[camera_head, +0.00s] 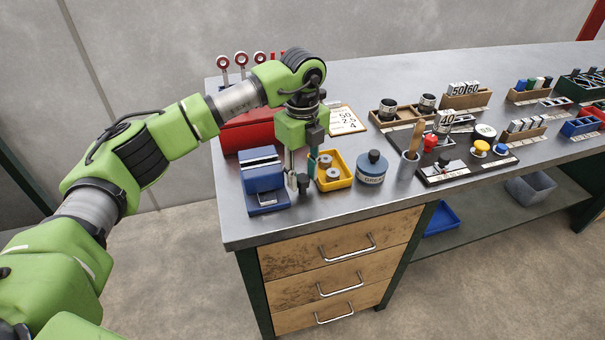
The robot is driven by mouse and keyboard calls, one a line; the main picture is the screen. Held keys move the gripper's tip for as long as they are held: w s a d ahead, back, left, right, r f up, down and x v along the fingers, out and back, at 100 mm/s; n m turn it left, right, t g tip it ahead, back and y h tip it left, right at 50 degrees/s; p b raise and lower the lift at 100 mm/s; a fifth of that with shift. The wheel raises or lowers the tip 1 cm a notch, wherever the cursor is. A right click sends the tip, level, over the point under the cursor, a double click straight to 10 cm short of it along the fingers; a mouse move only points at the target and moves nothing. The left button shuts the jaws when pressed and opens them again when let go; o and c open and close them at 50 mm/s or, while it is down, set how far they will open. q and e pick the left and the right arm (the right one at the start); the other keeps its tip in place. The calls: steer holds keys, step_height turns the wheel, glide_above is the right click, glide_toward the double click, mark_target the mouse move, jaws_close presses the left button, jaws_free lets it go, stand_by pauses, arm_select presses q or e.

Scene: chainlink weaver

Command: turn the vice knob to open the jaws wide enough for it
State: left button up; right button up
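The blue vice (263,178) stands near the left front corner of the metal bench. Its jaws are at the top; the gap between them is too small to judge. A dark knob (302,184) shows at the vice's right side. My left gripper (301,176) points down just right of the vice, with its fingers close around or beside the knob. I cannot tell whether they touch it or how far they are apart. My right gripper is not in view.
A yellow tray (348,182) with grey rollers stands close right of my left gripper, then a blue-grey tin (371,168) and a cup (407,168) with a brush. A red box (233,139) is behind the vice. The bench front strip (330,207) is clear.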

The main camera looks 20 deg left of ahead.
mark_target(302, 178)
arm_select(q)
step_height(302, 178, up, 12)
stand_by(0.6)
steer(key=shift+s+f, duration=0.1)
steer(key=shift+f, duration=0.05)
stand_by(0.3)
